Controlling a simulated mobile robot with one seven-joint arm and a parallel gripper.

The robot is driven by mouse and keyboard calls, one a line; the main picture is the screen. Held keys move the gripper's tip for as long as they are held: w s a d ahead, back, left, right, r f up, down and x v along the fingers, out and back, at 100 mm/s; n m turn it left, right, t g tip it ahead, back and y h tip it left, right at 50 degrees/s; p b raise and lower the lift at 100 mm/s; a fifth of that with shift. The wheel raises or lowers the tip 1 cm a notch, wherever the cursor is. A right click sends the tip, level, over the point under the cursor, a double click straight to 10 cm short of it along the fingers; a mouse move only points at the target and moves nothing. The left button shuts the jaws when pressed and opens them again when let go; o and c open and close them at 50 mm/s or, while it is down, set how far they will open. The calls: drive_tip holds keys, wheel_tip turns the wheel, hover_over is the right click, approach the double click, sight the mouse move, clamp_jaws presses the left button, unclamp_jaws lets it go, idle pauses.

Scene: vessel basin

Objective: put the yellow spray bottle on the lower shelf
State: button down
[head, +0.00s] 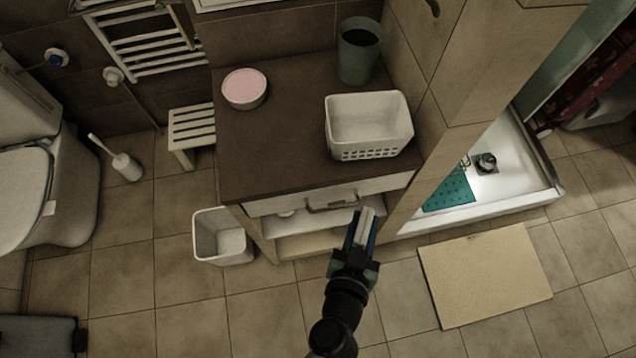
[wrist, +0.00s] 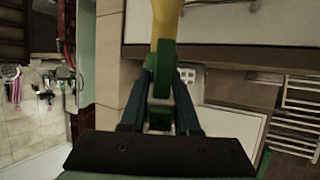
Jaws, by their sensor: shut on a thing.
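The yellow spray bottle (wrist: 167,16) with its green spray head is between my gripper's fingers in the wrist view, and its far end runs out of the top of the picture. My gripper (wrist: 160,102) is shut on the green part. In the head view my gripper (head: 364,232) is just in front of the cabinet's right end, below the drawer; the bottle's yellow body cannot be made out there. The lower shelf (head: 300,245) is a pale board in the open space under the drawer, partly covered by the cabinet top and front.
The brown cabinet top (head: 285,150) bears a white basket (head: 370,125), a pink-topped round tub (head: 245,88) and a dark green bin (head: 359,50). A tiled partition (head: 440,130) stands close right of my gripper. A white bin (head: 222,238) stands left. Floor in front is mostly clear.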

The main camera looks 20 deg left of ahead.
drive_tip(key=s+a+f+n+g+y+b, duration=0.1)
drive_tip(key=f+n+y+b, duration=0.1)
drive_tip(key=f+b, duration=1.45)
drive_tip(key=s+a+f+n+y+b, duration=0.1)
drive_tip(key=s+f+n+y+b, duration=0.1)
drive_tip(key=f+b, duration=1.5)
drive_tip(key=s+a+f+n+g+y+b, duration=0.1)
drive_tip(key=a+f+n+y+b, duration=0.1)
drive_tip(key=f+b, duration=1.45)
drive_tip(key=w+a+f, duration=0.1)
drive_tip(key=w+a, duration=0.4)
drive_tip(key=w, duration=0.3)
drive_tip(key=w+a, duration=0.5)
drive_tip(key=w, duration=0.3)
wheel_tip(320, 180, down, 7)
drive_tip(key=b, duration=0.5)
drive_tip(key=shift+w+a, duration=0.35)
drive_tip(key=shift+w, duration=0.05)
drive_tip(key=shift+f, duration=0.1)
drive_tip(key=shift+f, duration=0.15)
drive_tip(key=c, duration=0.6)
unclamp_jaws()
drive_tip(key=shift+c, duration=0.2)
